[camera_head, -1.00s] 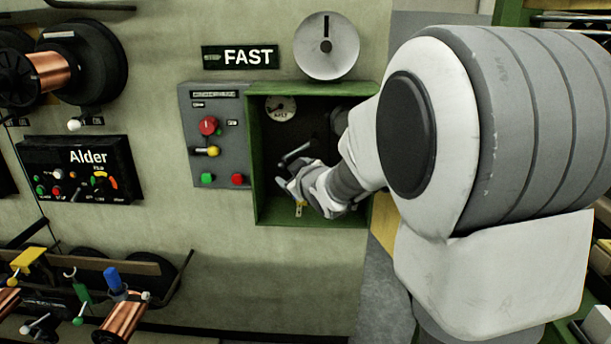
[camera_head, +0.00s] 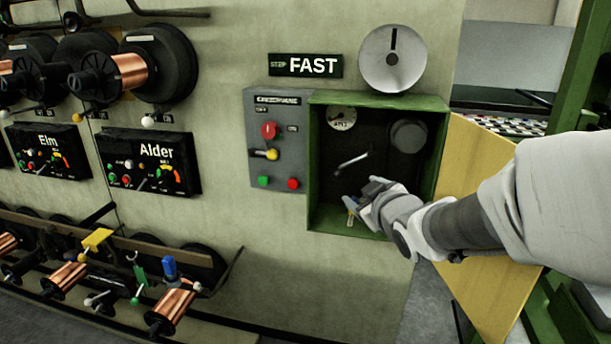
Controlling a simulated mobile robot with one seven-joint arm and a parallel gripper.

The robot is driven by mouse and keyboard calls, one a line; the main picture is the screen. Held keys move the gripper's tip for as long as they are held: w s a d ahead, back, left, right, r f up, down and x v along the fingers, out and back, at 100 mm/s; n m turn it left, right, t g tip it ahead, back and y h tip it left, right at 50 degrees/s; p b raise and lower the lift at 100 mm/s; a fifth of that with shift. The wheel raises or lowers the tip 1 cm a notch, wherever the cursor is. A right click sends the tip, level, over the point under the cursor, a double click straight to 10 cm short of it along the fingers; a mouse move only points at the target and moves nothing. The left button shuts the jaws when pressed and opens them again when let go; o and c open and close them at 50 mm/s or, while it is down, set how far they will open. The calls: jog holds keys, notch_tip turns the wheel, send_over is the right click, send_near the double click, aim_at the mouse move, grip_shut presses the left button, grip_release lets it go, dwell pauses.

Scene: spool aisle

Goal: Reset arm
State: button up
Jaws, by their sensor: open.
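My gripper (camera_head: 366,196) is open at the front of a green-framed open box (camera_head: 313,160) on the wall, near its lower part. My arm reaches in from the right. Inside the box are a gauge (camera_head: 342,118), a metal lever (camera_head: 351,162) and a round dark knob (camera_head: 408,136). I cannot tell whether my gripper touches anything in the box; the lever appears apart from the fingers.
A grey control panel (camera_head: 277,140) with red, yellow and green controls adjoins the box. A yellow door panel (camera_head: 480,190) stands open at the right, behind my arm. Copper spools (camera_head: 172,305) and the Alder panel (camera_head: 150,160) are at the left. Bare wall lies between.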

jog(key=s+a+f+m+g+h, duration=0.15)
jog(key=s+m+g, duration=0.3)
jog(key=s, duration=0.85)
jog(key=s+a+f+m+g, duration=0.1)
jog(key=s+f+m+g, duration=0.3)
jog(key=s, duration=1)
notch_tip(320, 180, up, 21)
jog(key=n+p, duration=0.1)
jog(key=p, duration=1.7)
jog(key=shift+w+f+g+p, duration=0.15)
jog(key=shift+f+g+p, duration=0.05)
jog(key=shift+g+p, duration=0.2)
